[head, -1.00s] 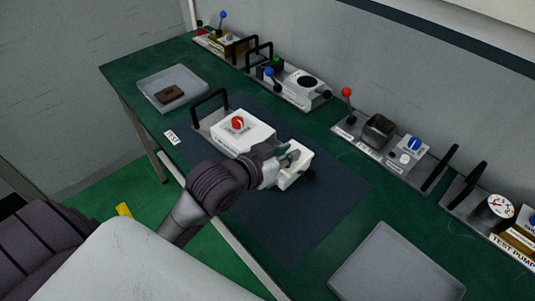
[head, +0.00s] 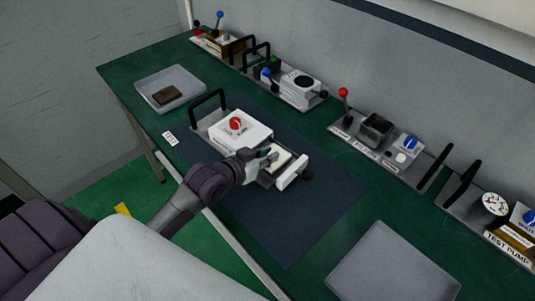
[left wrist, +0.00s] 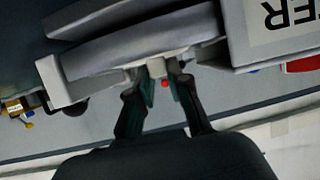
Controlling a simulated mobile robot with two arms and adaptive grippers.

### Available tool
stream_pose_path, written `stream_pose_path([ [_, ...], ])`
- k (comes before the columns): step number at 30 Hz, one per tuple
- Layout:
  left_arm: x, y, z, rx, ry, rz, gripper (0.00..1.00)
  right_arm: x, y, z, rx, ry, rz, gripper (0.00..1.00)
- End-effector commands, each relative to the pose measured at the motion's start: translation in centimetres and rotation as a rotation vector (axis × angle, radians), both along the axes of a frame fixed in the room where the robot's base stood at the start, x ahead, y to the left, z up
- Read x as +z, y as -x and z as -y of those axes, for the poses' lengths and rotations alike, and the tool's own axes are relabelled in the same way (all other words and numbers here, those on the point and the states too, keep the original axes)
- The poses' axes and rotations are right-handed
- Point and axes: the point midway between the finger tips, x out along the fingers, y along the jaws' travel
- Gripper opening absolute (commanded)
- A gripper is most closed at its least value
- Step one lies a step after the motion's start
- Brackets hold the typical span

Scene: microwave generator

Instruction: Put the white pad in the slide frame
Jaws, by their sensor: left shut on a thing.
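The white box with a red knob (head: 228,129) sits on a dark mat on the bench. Its slide frame, with a white front plate (head: 293,171), stands out to the right. The white pad (head: 280,160) shows between the box and this plate, within the frame's outline; whether it lies fully flat is unclear. My left gripper (head: 268,156) is at the pad's near-left edge and shut on it. In the left wrist view, the fingers (left wrist: 158,72) close on a pale piece at the edge of the pad (left wrist: 140,47). My right gripper is not in view.
An empty grey tray (head: 395,268) lies at the front right. Panels with levers and knobs (head: 380,140) line the wall side. The dark mat (head: 300,225) in front is clear.

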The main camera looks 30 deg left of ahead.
Motion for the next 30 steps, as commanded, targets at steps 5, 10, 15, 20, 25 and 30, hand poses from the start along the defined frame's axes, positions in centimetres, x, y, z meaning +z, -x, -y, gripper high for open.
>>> stream_pose_path([
  [5, -0.3, 0.0, 0.0, 0.000, 0.000, 0.000, 0.00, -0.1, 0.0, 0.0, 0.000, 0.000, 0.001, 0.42],
  [10, -0.3, 0.0, 0.0, 0.000, 0.000, 0.000, 0.43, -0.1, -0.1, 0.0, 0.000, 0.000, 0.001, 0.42],
  [15, -0.3, 0.0, 0.0, 0.000, 0.000, 0.000, 0.43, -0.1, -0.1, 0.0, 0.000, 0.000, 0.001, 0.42],
  [20, 0.0, 0.0, 0.0, 0.000, 0.000, 0.001, 0.43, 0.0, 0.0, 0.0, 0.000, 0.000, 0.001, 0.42],
  [25, 0.6, 1.6, -0.4, -0.001, -0.002, -0.001, 0.43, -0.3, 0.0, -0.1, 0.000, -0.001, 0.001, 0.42],
  [30, 1.9, 5.1, -1.2, -0.002, -0.002, -0.003, 0.43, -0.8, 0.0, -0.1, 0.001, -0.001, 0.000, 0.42],
])
